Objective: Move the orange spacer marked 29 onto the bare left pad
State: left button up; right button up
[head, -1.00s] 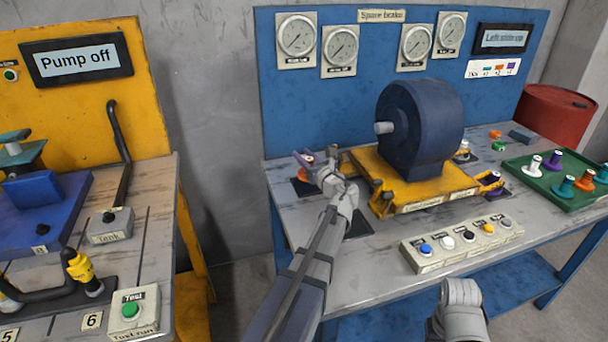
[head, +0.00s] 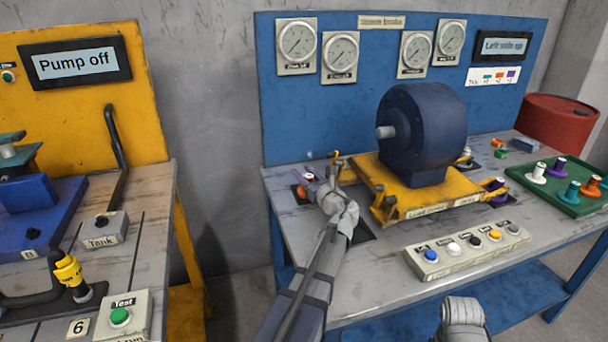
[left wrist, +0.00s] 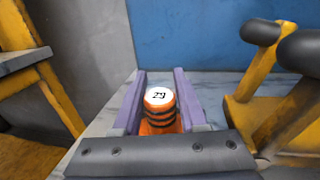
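The orange spacer (head: 301,192) stands at the back left of the grey bench, left of the yellow motor base. In the left wrist view it (left wrist: 160,112) is upright with dark bands, and its white top bears a mark that looks like 29. My left gripper (head: 308,178) is open around it, one purple finger on each side; in the left wrist view the fingers (left wrist: 160,100) show small gaps to it. A dark pad (head: 364,234) at the front left of the motor is partly hidden by my left arm. My right arm shows at the bottom, its fingers out of view.
The dark blue motor (head: 422,130) sits on the yellow base (head: 425,193) close right of my left gripper. A button box (head: 466,250) lies in front. A green tray (head: 540,183) with several spacers is at the right. The blue gauge panel (head: 380,100) stands behind.

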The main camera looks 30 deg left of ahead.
pick_arm(q)
jog(key=o, duration=0.3)
jog(key=shift+r, duration=0.3)
jog(key=v, duration=1.2)
